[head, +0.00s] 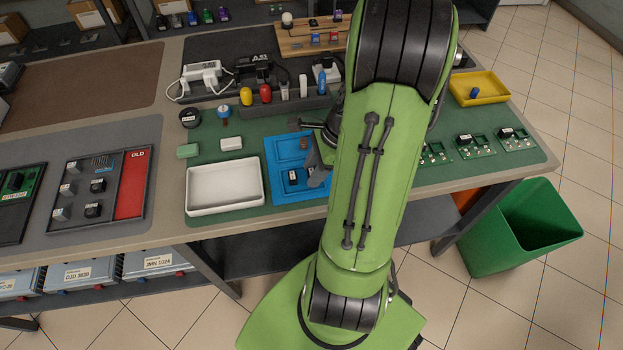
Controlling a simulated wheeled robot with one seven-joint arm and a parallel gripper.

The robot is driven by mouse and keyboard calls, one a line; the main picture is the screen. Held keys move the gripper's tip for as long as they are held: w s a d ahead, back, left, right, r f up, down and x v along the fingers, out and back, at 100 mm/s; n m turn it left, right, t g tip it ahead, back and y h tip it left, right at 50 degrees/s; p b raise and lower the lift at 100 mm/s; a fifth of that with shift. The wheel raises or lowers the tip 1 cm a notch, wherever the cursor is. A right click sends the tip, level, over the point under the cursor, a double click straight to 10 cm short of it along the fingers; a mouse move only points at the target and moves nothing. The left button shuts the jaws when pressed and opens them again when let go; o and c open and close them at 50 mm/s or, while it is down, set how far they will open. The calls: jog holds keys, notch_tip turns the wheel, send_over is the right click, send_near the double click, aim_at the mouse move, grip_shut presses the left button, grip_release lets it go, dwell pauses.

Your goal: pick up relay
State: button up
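Small dark block-like parts (293,177) lie in the blue tray (283,196) on the green mat; one of them may be the relay, but they are too small to tell. A small brownish part (304,143) is in the same tray, further back. My gripper (318,176) is over the right side of the blue tray, close to the dark parts. My green arm hides most of it, so I cannot see whether its fingers are open or touching anything.
An empty-looking white tray (224,208) is left of the blue tray. A dark tray marked OLD (132,185) holds several small parts. Several green boards (475,152) and a yellow tray (496,98) are on the right. A green bin (525,240) stands on the floor.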

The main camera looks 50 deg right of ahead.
grip_shut()
jog(key=shift+r, duration=0.1)
notch_tip(320, 180, up, 10)
jog(key=p, duration=0.5)
